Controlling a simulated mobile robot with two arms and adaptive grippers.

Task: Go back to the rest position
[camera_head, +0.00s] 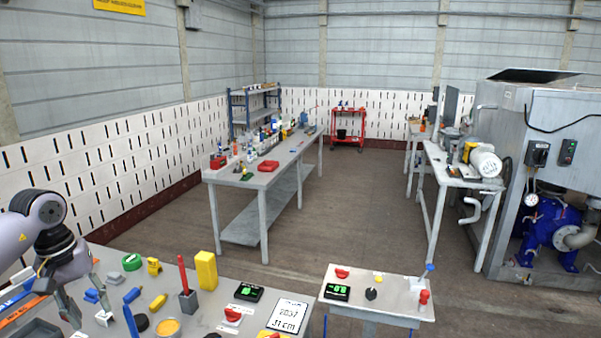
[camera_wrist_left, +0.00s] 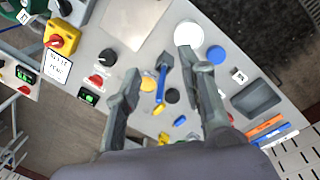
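My left gripper (camera_head: 80,297) is at the lower left of the head view, fingers pointing down over the left part of the near grey table (camera_head: 205,312). In the left wrist view the two fingers of the left gripper (camera_wrist_left: 160,64) are spread apart, with nothing held between them. A blue stick-like part (camera_wrist_left: 160,84) shows in the gap, on the table below. My right gripper is in neither view.
The near table carries a yellow block (camera_head: 206,271), a red stick in a grey base (camera_head: 187,286), a green round part (camera_head: 132,262) and a grey tray (camera_wrist_left: 256,98). A smaller panel table (camera_head: 395,300) stands to the right. Open floor (camera_head: 350,215) lies beyond.

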